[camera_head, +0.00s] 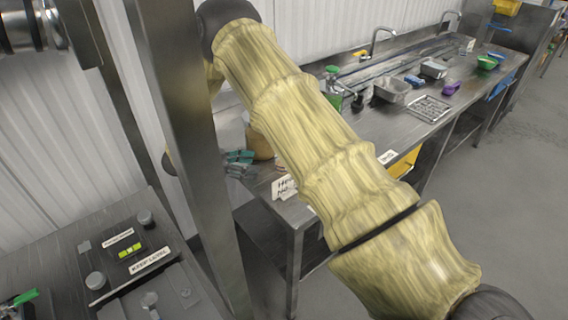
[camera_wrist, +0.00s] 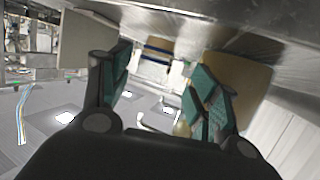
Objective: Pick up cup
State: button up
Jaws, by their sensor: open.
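No cup can be made out with certainty. In the head view, my gripper (camera_head: 238,163) shows by its teal finger pads at the near left end of the steel counter, partly behind my arm. A tan, rounded container (camera_head: 260,144) stands just right of it; I cannot tell whether this is a cup. In the wrist view, my gripper (camera_wrist: 160,92) is open, with a teal-padded finger on each side and nothing held between. A tan surface (camera_wrist: 245,78) shows behind the right finger, and whether they touch is unclear.
The steel counter (camera_head: 400,122) holds a green bottle (camera_head: 333,82), a metal pan (camera_head: 392,89), a wire rack (camera_head: 429,108) and a purple item (camera_head: 450,89). A steel post (camera_head: 185,130) stands left of my gripper. A labelled scale-like unit (camera_head: 125,245) is lower left.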

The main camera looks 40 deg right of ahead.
jog(key=p+x, duration=0.1)
jog(key=x, duration=0.3)
jog(key=shift+s+d, duration=0.1)
jog(key=shift+d, duration=0.25)
jog(key=shift+s+d+r+p, duration=0.1)
jog(key=shift+s+d+p, duration=0.2)
jog(key=shift+d+p, duration=0.55)
jog(key=p+x, duration=0.2)
jog(key=shift+s+d, duration=0.15)
jog(key=shift+d, duration=0.2)
jog(key=shift+d+f, duration=0.25)
jog(key=shift+d, duration=0.1)
jog(key=c, duration=0.9)
jog(key=shift+c, duration=0.2)
jog(key=shift+r, duration=0.2)
jog(key=shift+r+b, duration=1.15)
jog(key=shift+r, duration=0.3)
jog(key=a+b, duration=0.6)
jog(key=a, duration=1.1)
jog(key=shift+w+a, duration=0.2)
jog(key=shift+a, duration=0.1)
